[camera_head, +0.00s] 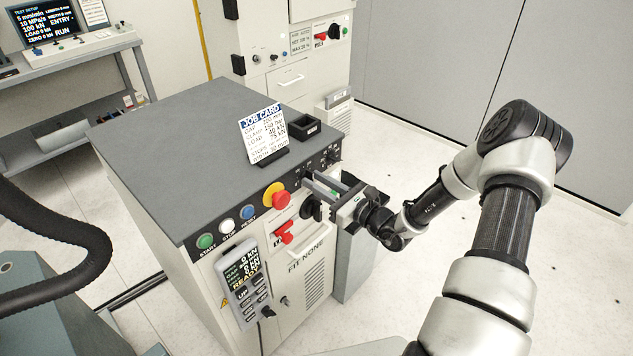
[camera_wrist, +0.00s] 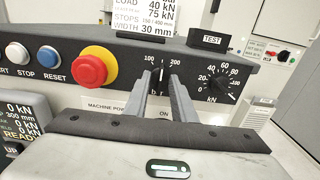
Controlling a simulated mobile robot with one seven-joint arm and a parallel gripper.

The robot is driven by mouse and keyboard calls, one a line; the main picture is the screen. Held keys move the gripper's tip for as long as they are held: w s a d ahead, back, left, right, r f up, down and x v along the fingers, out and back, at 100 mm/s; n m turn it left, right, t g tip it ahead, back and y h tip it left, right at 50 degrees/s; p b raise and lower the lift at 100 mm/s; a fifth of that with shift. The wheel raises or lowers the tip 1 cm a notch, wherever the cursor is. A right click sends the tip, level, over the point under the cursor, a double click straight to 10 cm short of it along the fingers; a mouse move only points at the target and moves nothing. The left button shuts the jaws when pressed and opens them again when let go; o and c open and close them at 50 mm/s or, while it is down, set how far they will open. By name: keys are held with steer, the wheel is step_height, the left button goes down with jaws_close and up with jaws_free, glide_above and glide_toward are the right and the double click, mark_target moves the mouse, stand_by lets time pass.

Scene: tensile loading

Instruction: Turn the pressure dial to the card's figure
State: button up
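The pressure dial (camera_wrist: 157,82), a black knob marked in bar, sits on the sloping black panel in the wrist view. Its white pointer stands nearly upright between the 100 and 200 marks. My gripper (camera_wrist: 159,80) has its two grey fingers at either side of the knob, with a gap between them; contact cannot be made out. In the head view my gripper (camera_head: 311,182) reaches the panel from the right and hides the dial. The white job card (camera_head: 263,136) stands on the cabinet top; its clamp line appears to read 150 bar. Its lower lines show in the wrist view (camera_wrist: 160,14).
The red emergency button (camera_wrist: 96,66) is left of the dial, and a kN knob (camera_wrist: 219,85) is to its right. A red switch (camera_head: 284,233) and handheld pendant (camera_head: 243,284) are on the cabinet front.

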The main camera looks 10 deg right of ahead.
steer(key=b+v, duration=0.1)
steer(key=v, duration=1.6)
